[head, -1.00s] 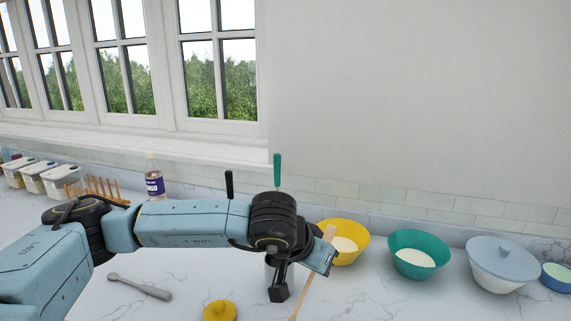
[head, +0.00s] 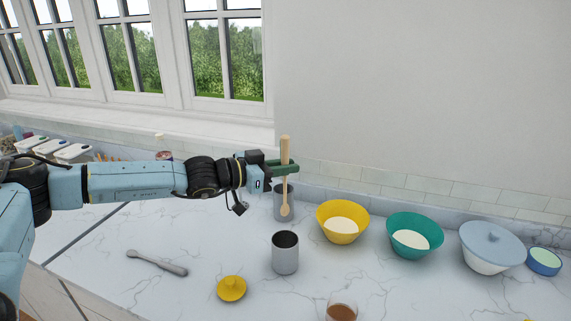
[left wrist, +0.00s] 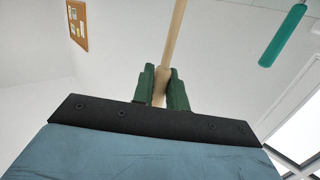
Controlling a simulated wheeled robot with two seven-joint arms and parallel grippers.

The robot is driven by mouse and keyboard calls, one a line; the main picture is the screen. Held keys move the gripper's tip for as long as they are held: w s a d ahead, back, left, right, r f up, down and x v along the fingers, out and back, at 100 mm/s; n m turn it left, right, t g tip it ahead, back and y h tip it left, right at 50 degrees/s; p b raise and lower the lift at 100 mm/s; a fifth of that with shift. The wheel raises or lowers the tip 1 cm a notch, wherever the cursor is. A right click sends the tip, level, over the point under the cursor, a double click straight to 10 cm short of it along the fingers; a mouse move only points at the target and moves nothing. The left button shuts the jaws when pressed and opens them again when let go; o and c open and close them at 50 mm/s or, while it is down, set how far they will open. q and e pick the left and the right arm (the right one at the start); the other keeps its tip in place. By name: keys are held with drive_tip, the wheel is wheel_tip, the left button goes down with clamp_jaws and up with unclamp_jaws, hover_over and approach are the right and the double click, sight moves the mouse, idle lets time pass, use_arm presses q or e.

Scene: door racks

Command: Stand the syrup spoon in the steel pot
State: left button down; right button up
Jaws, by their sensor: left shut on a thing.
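My left gripper (head: 285,167) is shut on a wooden spoon (head: 285,148). My right gripper is out of view.
A grey spoon (head: 157,262) and a yellow lid (head: 232,289) lie on the counter. A glass of brown liquid (head: 341,312) is at the front edge of view. Yellow (head: 343,236), teal (head: 415,251) and lidded pale-blue (head: 491,264) bowls stand to the right.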

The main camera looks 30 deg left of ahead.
sight(285, 214)
use_arm(q)
drive_tip(key=shift+f+b, duration=0.6)
drive_tip(key=shift+f, duration=0.1)
wheel_tip(285, 214, down, 12)
drive_tip(key=b, duration=1.1)
drive_tip(key=shift+f, duration=0.25)
drive_tip(key=c, duration=1.3)
unclamp_jaws()
drive_tip(key=b+v, duration=0.2)
drive_tip(key=v, duration=1.1)
drive_tip(key=shift+s+a, duration=0.1)
drive_tip(key=shift+s, duration=0.1)
